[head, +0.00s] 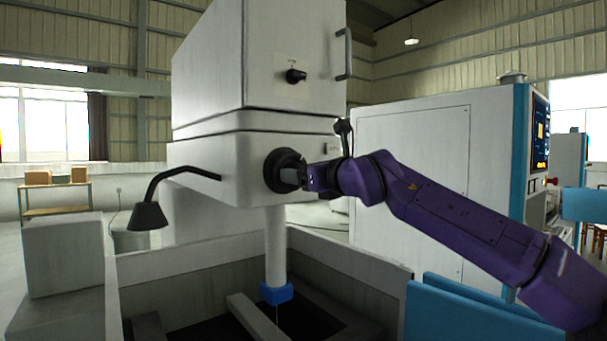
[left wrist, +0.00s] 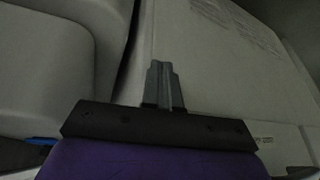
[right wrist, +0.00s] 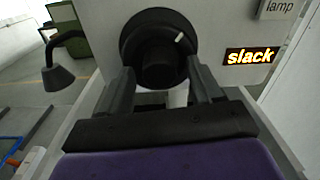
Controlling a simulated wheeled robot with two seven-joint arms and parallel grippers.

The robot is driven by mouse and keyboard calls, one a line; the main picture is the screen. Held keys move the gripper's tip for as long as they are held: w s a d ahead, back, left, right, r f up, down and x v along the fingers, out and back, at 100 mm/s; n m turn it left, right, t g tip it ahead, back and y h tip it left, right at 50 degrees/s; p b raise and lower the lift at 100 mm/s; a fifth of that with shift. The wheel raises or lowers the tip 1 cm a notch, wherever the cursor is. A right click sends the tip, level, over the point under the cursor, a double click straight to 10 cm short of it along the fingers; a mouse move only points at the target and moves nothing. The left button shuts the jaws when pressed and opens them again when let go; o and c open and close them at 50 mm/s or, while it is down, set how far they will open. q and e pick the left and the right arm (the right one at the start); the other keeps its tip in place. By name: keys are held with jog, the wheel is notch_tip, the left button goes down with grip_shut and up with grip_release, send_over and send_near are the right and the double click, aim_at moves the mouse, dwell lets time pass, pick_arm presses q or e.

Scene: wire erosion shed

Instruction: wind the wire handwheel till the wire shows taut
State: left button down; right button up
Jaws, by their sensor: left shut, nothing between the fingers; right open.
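The black wire handwheel (head: 281,170) sits on the front of the machine head. In the right wrist view the handwheel (right wrist: 150,38) shows a round hub and a white mark at its upper right. My right gripper (head: 308,178) is at the handwheel. Its fingers (right wrist: 158,76) are open, one on either side of the hub; I cannot tell whether they touch it. The wire display (right wrist: 249,56) beside the wheel reads "slack". My left gripper (left wrist: 165,85) is shut and empty in front of pale panels; it is not visible in the head view.
A black lamp (head: 148,214) on a bent arm juts out left of the handwheel. A white column (head: 275,245) with a blue tip (head: 277,294) hangs over the open tank (head: 345,268). A black knob (head: 295,76) is on the upper cabinet. A control cabinet (head: 430,180) stands at right.

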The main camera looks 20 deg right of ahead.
jog(key=b+v, duration=0.4)
jog(key=v, duration=0.6)
jog(key=shift+s, duration=0.15)
jog(key=shift+d, duration=0.1)
